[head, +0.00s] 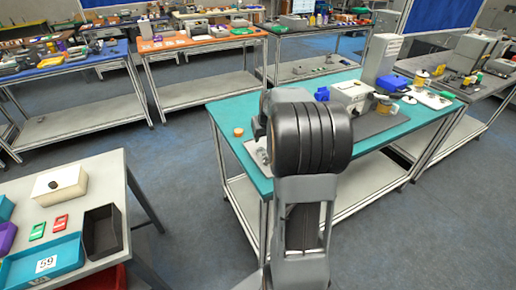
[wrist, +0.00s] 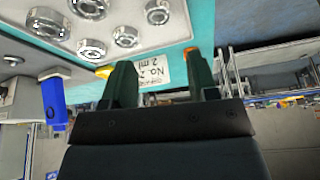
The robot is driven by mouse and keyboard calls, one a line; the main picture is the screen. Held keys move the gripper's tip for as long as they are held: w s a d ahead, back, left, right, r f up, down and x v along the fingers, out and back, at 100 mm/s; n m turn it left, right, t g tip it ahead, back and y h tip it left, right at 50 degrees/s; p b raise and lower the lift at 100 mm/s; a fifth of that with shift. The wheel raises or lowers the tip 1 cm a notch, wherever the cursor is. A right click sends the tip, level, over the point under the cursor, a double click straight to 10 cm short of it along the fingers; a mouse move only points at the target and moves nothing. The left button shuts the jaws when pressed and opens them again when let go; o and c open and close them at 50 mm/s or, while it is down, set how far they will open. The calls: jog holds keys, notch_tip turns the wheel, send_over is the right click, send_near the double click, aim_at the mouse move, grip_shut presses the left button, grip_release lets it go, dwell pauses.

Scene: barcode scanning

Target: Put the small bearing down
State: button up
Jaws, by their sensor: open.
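In the wrist view, several shiny metal bearings of different sizes stand on a pale plate (wrist: 112,20) on the teal table (wrist: 203,25). I cannot tell for certain which is the small bearing. My gripper (wrist: 161,65) is open, its dark green fingers wide apart at the plate's edge, with no bearing visible between them. In the head view my arm hides the gripper and most of the plate (head: 257,150).
A white label (wrist: 156,72) with print shows between the fingers. A blue object (wrist: 54,100) is at left in the wrist view. In the head view, a small orange round item (head: 238,131) is on the teal table, and a white box (head: 350,92) stands behind my arm.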

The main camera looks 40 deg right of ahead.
jog(key=s+a+r+n, duration=0.15)
jog(key=s+a, duration=0.25)
jog(key=a, duration=0.4)
jog(key=s+a+r+n, duration=0.1)
jog(key=s+a+r, duration=0.2)
jog(key=a, duration=0.5)
jog(key=s+a+f+n+y, duration=0.1)
jog(key=s+a, duration=0.7)
jog(key=s, duration=0.3)
